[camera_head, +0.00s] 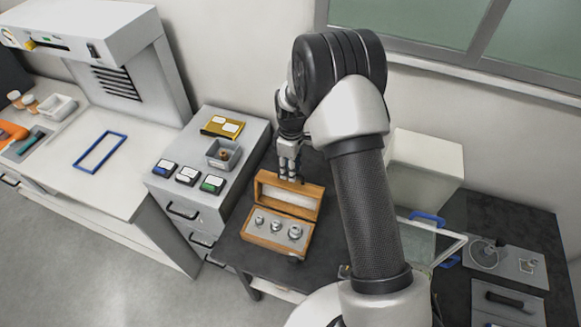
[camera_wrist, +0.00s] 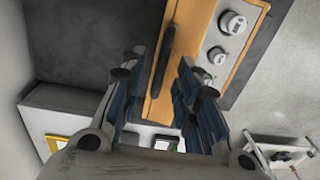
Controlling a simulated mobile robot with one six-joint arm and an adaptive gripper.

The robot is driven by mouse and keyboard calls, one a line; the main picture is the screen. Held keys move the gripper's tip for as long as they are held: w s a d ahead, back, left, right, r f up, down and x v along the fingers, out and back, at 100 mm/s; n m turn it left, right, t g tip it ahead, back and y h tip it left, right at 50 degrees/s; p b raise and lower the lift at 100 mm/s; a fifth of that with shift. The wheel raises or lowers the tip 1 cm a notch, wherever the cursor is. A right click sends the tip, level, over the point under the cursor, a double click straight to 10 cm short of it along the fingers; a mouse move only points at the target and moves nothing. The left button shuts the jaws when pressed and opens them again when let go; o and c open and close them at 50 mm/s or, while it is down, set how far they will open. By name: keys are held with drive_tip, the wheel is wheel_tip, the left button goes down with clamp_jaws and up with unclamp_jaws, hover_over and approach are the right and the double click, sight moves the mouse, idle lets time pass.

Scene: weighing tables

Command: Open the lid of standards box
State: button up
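The standards box (camera_head: 265,243) is a wooden case on the dark table, with its lid (camera_head: 308,194) raised at the back and its pale lining showing. Several metal weights sit in its front part. My gripper (camera_head: 290,176) points down at the lid's upper back edge; whether it touches the lid is unclear. In the wrist view my gripper (camera_wrist: 161,65) has its blue-padded fingers apart, with a dark bar (camera_wrist: 163,62) and part of the wooden box (camera_wrist: 194,38) beyond the gap. Two round weights show at the upper right there.
A grey drawer cabinet (camera_head: 221,134) with a yellow tray, a small bin and several labelled cases stands left of the box. A white box (camera_head: 425,170) stands behind my arm. A blue frame (camera_head: 100,152) lies on the left bench.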

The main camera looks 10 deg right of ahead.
clamp_jaws()
idle(0.3)
idle(0.5)
